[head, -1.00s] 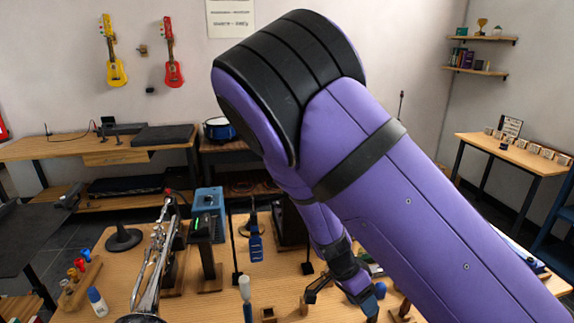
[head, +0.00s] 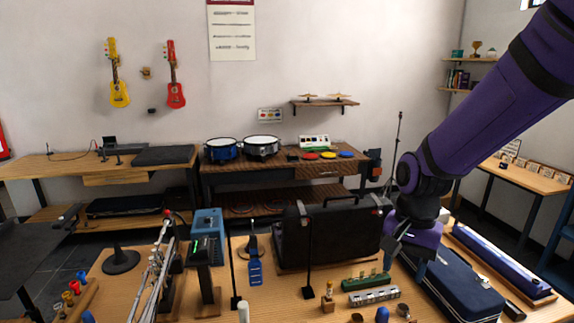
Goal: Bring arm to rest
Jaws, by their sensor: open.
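My arm (head: 480,110) comes in from the upper right of the head view and bends down at a dark wrist joint. I cannot tell whether the fingertips touch the case.
A black case (head: 330,235) stands left of my gripper. A green harmonica-like bar (head: 365,281) and a silver one (head: 374,296) lie near it. A long blue case (head: 502,262) lies to the right. A trumpet-like silver instrument (head: 152,280) and a blue box (head: 208,225) are at the left.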

